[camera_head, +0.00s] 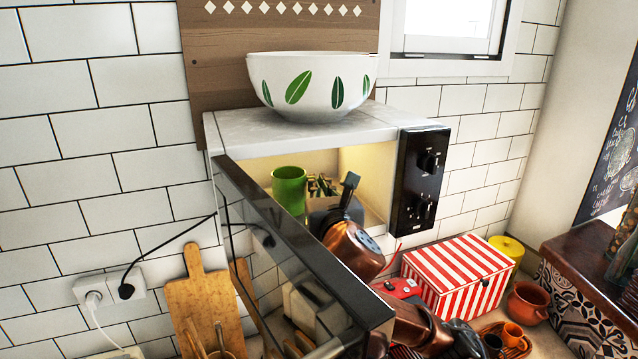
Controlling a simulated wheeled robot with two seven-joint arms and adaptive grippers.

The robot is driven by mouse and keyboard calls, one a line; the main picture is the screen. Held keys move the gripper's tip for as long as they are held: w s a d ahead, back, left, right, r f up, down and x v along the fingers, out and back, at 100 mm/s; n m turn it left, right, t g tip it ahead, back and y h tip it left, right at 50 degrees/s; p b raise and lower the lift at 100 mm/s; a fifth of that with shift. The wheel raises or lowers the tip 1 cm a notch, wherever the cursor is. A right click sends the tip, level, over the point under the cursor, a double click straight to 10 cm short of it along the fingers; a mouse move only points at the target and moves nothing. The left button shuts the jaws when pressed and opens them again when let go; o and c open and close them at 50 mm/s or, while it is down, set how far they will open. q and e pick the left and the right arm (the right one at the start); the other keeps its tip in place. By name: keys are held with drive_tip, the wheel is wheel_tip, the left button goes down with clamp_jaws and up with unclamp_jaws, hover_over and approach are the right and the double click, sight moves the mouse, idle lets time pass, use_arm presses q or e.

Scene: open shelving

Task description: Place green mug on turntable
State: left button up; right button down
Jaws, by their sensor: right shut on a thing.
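The green mug (289,190) is inside the open microwave (212,140), at the left of the lit cavity, and looks upright. My right gripper (318,186) reaches into the cavity from the lower right, just right of the mug, and is shut on it, seemingly at its right side. The exact contact is hard to see. The turntable is hidden behind the open door and my gripper, so I cannot tell whether the mug touches it. My left gripper is not in view.
The microwave's dark glass door (300,250) hangs open toward me, close to my right arm. A white leaf-patterned bowl (312,85) sits on top. A red-striped box (458,278), orange pot (527,302) and small orange cup (513,334) stand at the right. Cutting boards (205,305) lean at the left.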

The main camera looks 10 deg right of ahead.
drive_tip(key=c, duration=2.5)
unclamp_jaws()
drive_tip(key=shift+f, duration=0.15)
drive_tip(key=shift+c, duration=0.2)
drive_tip(key=o, duration=0.4)
drive_tip(key=shift+s+r, duration=0.15)
drive_tip(key=shift+r, duration=0.05)
drive_tip(key=s+b, duration=0.1)
drive_tip(key=s, duration=0.6)
drive_tip(key=shift+s, duration=0.1)
